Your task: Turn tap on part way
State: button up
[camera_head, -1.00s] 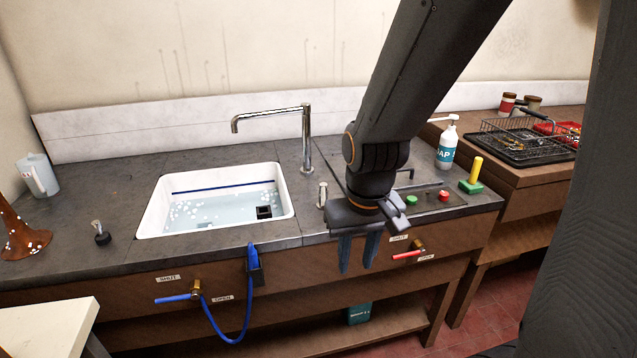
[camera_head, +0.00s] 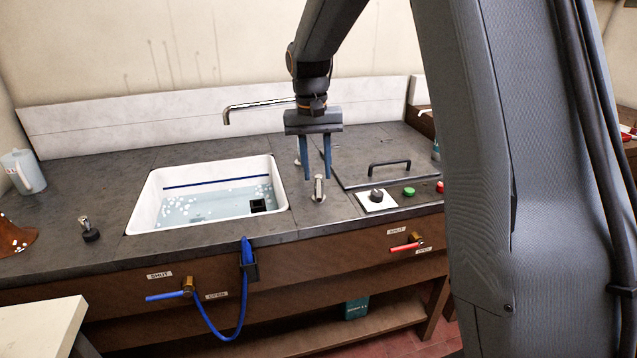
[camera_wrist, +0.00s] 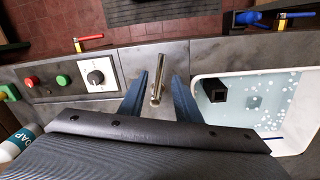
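A chrome tap spout (camera_head: 258,105) arches over the back of the white sink (camera_head: 146,212); I see no water running from it. Its upright is mostly hidden behind my gripper. A small chrome lever (camera_head: 318,188) stands on the counter right of the sink. My gripper (camera_head: 317,177) is open and points down just above and around this lever. In the wrist view the lever (camera_wrist: 157,82) lies between the two blue fingers, with a gap on both sides, so it is not gripped.
The sink holds water with bubbles and a small dark block (camera_head: 257,206). Right of the lever are a black knob on a white plate (camera_head: 376,200), a green button (camera_head: 409,191) and a lid handle (camera_head: 389,166). Blue (camera_head: 168,296) and red (camera_head: 404,247) valve levers are on the cabinet front.

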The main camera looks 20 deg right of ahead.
aim_at(319, 191)
jog(key=shift+s+d+f+p, duration=0.1)
jog(key=shift+f+p, duration=0.15)
jog(key=shift+f, duration=0.95)
jog(key=shift+d+f+p, duration=0.1)
jog(key=shift+f+p, duration=0.15)
jog(key=shift+f, duration=0.9)
grip_shut()
